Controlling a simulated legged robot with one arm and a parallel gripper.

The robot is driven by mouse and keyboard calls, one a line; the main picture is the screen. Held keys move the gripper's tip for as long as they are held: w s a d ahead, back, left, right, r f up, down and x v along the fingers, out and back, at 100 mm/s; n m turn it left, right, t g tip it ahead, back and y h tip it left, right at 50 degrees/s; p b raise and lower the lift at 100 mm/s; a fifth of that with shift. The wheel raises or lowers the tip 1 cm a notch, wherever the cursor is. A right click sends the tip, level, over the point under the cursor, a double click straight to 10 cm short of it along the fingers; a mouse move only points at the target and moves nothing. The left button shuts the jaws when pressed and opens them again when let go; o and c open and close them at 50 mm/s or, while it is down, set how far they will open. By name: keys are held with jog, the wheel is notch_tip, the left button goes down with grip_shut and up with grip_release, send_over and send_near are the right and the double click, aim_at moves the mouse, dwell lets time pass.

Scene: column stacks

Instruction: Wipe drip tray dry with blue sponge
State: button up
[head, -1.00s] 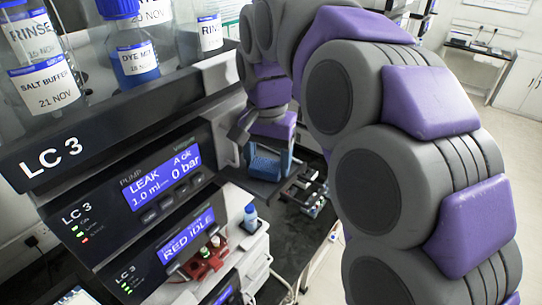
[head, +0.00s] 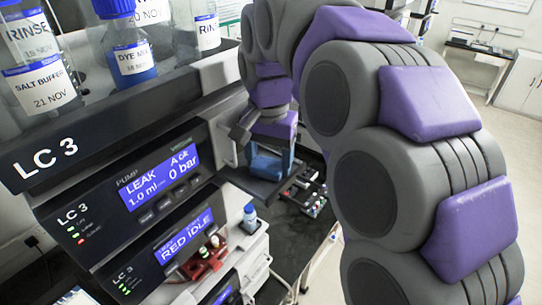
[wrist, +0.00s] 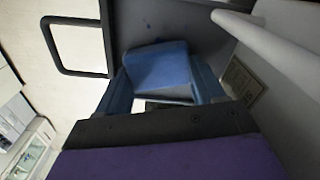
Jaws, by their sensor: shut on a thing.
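The blue sponge (wrist: 160,68) is in my gripper (wrist: 163,85), between its two blue fingers, in the wrist view. The gripper is shut on it. The dark grey drip tray (wrist: 190,22) lies beyond the sponge, with a small blue spot (wrist: 147,25) on its surface. In the head view my gripper (head: 268,162) points down at the tray (head: 258,191), beside the instrument stack. Whether the sponge touches the tray is hard to tell.
The LC 3 stack (head: 110,160) stands at left with bottles (head: 130,50) on top. A small blue-capped bottle (head: 250,218) and red fittings (head: 207,259) sit on its front. A rack of small vials (head: 308,192) stands right of the tray on the black bench (head: 290,240).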

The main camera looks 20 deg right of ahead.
jog(key=shift+s+a+f, duration=0.15)
jog(key=shift+s+f, duration=0.1)
jog(key=shift+s, duration=0.2)
jog(key=shift+w+a+r, duration=0.1)
jog(key=shift+w, duration=0.45)
jog(key=shift+s+a, duration=0.1)
jog(key=shift+s, duration=0.05)
